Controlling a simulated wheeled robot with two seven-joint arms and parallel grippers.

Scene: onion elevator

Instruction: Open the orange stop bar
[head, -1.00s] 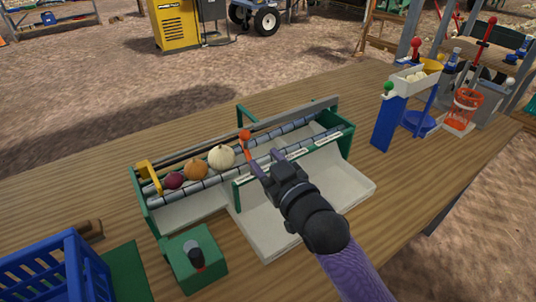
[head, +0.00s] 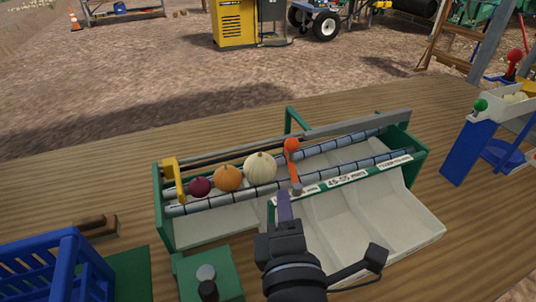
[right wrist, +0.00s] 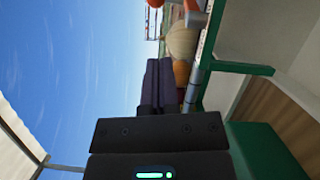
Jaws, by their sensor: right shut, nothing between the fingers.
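The orange stop bar (head: 292,168), with a round orange knob on top, stands across the rollers of the green sorter (head: 416,160). It is just right of a pale onion (head: 261,168); an orange onion (head: 228,178) and a red onion (head: 199,187) sit further left on the rollers. My right gripper (head: 284,203) is shut and empty, its purple fingers pointing at the sorter just in front of the bar's lower end. I cannot tell whether they touch it. In the right wrist view the shut fingers (right wrist: 160,78) show beside the pale onion (right wrist: 184,42). My left gripper is out of view.
A yellow gate (head: 174,178) stands at the rollers' left end. White chutes (head: 400,222) lie at the sorter's front. A green box with a knob (head: 222,270) and a blue crate (head: 50,275) are front left. A blue stand (head: 458,155) is at right.

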